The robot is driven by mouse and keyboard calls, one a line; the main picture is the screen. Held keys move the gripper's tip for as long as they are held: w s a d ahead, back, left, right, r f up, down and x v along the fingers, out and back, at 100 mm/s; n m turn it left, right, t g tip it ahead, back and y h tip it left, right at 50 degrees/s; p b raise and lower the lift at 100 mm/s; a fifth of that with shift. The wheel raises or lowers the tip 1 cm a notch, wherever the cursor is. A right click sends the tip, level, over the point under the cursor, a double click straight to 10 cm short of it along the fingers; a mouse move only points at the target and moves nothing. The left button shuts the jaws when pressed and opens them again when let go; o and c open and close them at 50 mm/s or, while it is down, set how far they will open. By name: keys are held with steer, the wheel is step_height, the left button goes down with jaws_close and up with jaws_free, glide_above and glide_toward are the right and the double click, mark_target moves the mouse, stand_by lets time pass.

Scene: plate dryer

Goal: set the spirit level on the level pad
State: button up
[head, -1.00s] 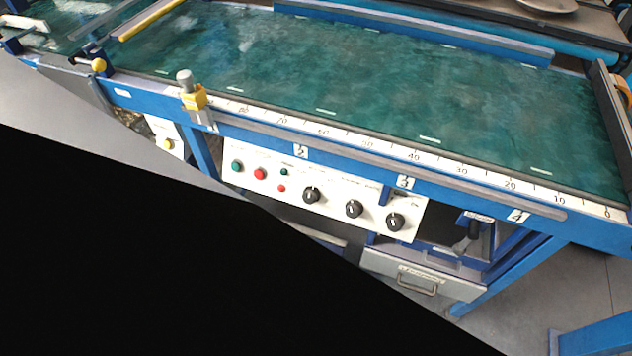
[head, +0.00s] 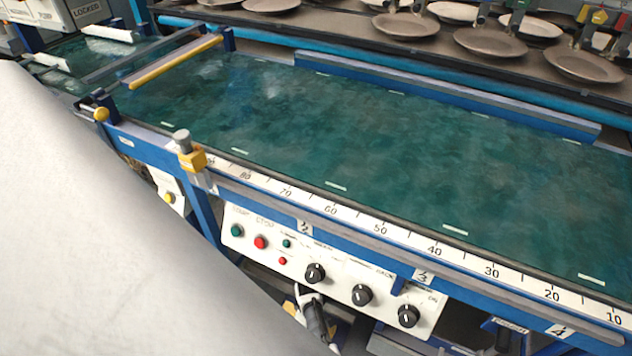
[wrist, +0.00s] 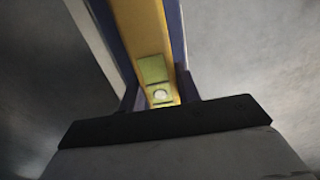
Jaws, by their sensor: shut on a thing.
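In the wrist view, my gripper (wrist: 160,92) is shut on a long yellow bar, the spirit level (wrist: 150,35). A pale green vial window with a round bubble shows on it between the dark fingers. The level runs away from the gripper toward the top of the picture, and its far end is out of frame. I cannot clearly pick out the gripper or the level in the head view. I cannot identify the level pad in either view.
A blue-framed machine with a green belt (head: 350,140) crosses the head view. A numbered scale (head: 380,230) and a knob panel (head: 330,270) line its front. Brown plates (head: 490,42) stand behind. A pale, blank surface fills the lower left and hides part of the machine.

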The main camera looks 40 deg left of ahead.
steer(key=shift+w, duration=0.3)
steer(key=f+b, duration=0.3)
steer(key=shift+w+a, duration=0.1)
steer(key=shift+w, duration=0.3)
steer(key=shift+f, duration=0.2)
steer(key=shift+f+b, duration=0.2)
steer(key=shift+b, duration=0.2)
steer(key=o, duration=1.1)
steer(key=shift+r, duration=0.2)
step_height(320, 180, up, 8)
steer(key=p, duration=0.2)
steer(key=shift+f+p, duration=0.2)
steer(key=shift+p, duration=0.1)
